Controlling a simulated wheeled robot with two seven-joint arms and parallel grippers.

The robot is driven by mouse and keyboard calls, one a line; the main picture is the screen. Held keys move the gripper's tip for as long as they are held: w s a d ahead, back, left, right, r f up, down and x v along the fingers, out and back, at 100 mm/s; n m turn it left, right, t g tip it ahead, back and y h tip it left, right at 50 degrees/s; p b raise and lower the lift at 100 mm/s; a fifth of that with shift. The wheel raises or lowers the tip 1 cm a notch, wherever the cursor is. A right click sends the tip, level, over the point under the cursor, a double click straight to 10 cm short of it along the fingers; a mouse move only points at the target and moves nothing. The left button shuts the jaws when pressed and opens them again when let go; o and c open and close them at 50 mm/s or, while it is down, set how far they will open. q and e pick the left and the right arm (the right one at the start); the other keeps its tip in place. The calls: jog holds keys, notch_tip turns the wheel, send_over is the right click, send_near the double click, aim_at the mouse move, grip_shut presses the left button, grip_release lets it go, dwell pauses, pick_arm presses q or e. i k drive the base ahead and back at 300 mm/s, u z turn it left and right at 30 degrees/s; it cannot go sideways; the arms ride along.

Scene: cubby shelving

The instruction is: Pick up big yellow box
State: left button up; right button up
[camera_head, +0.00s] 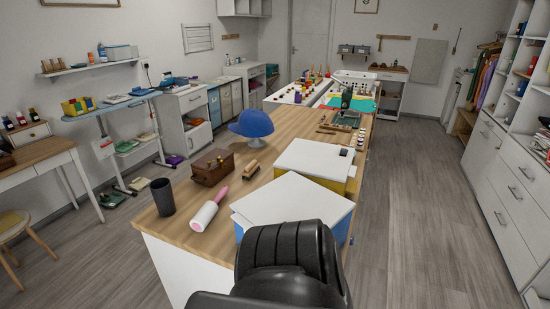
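The yellow box (334,185) stands on the long wooden table, right of its middle. It has a white lid that covers most of its top. A blue box with a white lid (292,208) stands in front of it, nearer to me, and hides part of its lower front. A small dark object (344,152) shows on the far right part of the yellow box's lid. Neither of my grippers is in view.
A dark cup (162,196), pink-handled roller (208,211), brown wooden box (212,167) and blue cap (252,124) stand left on the table (175,232). Open floor (420,220) lies right.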

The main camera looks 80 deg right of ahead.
aim_at(349, 187)
jog(key=u, duration=0.9)
jog(key=k, duration=2)
jog(key=u, duration=0.75)
jog(key=k, duration=1.65)
jog(key=z, duration=2.8)
